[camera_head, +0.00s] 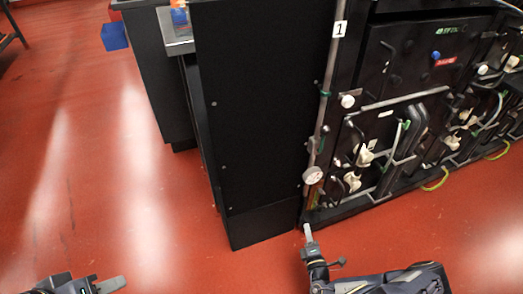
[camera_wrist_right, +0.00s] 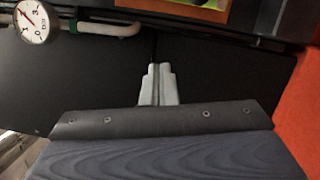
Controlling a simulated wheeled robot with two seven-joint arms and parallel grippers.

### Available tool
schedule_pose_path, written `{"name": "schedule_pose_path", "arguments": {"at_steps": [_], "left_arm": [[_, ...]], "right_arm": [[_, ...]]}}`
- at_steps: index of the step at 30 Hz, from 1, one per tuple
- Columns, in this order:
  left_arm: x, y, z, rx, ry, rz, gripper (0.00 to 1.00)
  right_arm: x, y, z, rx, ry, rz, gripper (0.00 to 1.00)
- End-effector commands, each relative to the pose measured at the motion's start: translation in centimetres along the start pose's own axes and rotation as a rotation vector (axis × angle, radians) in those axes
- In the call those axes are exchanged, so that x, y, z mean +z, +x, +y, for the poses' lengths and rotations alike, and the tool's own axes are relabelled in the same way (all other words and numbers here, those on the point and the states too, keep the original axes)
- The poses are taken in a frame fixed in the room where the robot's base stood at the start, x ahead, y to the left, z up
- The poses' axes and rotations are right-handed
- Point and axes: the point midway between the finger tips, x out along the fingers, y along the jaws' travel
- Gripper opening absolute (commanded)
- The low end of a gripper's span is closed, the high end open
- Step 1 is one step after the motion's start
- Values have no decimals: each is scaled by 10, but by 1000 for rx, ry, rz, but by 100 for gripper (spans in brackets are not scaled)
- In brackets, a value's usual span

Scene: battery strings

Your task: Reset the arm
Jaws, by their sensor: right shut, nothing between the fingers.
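My right arm (camera_head: 380,282) comes in along the bottom edge of the head view. Its gripper (camera_head: 307,232) points up the picture, close in front of the lower corner of the black cabinet. In the right wrist view the two grey fingers of this gripper (camera_wrist_right: 157,84) are together with nothing between them. My left gripper (camera_head: 110,284) shows only in part at the bottom left, over the red floor. Its grey fingertip points right, and I cannot tell how far apart its fingers are.
A black battery cabinet (camera_head: 265,110) stands ahead, its front covered with handles, cables and white knobs. A round gauge (camera_head: 312,175) hangs on a pipe at its edge; a gauge (camera_wrist_right: 31,21) shows in the wrist view. Red floor (camera_head: 90,170) is clear at left. A blue box (camera_head: 114,36) lies behind.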

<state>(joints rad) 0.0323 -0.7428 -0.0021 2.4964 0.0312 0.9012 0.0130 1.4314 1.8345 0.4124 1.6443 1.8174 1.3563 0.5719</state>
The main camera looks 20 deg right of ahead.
Motion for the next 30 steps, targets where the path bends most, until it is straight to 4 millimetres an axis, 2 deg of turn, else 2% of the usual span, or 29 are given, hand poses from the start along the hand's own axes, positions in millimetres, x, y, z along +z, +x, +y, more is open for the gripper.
{"name": "schedule_pose_path", "arguments": {"at_steps": [5, 8, 11, 13, 17, 21, 24, 30], "left_arm": [[0, 0, 0, 0, 0, 0, 36], [0, 0, 0, 0, 0, 0, 36], [0, 0, 0, 0, 0, 0, 36], [0, 0, 0, 0, 0, 0, 36], [0, 0, 0, 0, 0, 0, 36], [0, 0, 0, 0, 0, 0, 36], [0, 0, 0, 0, 0, 0, 36], [0, 0, 0, 0, 0, 0, 36]], "right_arm": [[1, 3, 5, 14, -15, 17, 0], [3, 14, 27, 84, -90, 97, 0], [2, 28, 72, 221, -233, 251, 0], [-4, 36, 112, 346, -361, 384, 0], [-20, 35, 182, 586, -614, 624, 0], [-36, 16, 248, 850, -894, 848, 0], [-44, -4, 287, 1036, -1099, 985, 0], [-47, -55, 347, 1405, -1530, 1189, 0]]}}
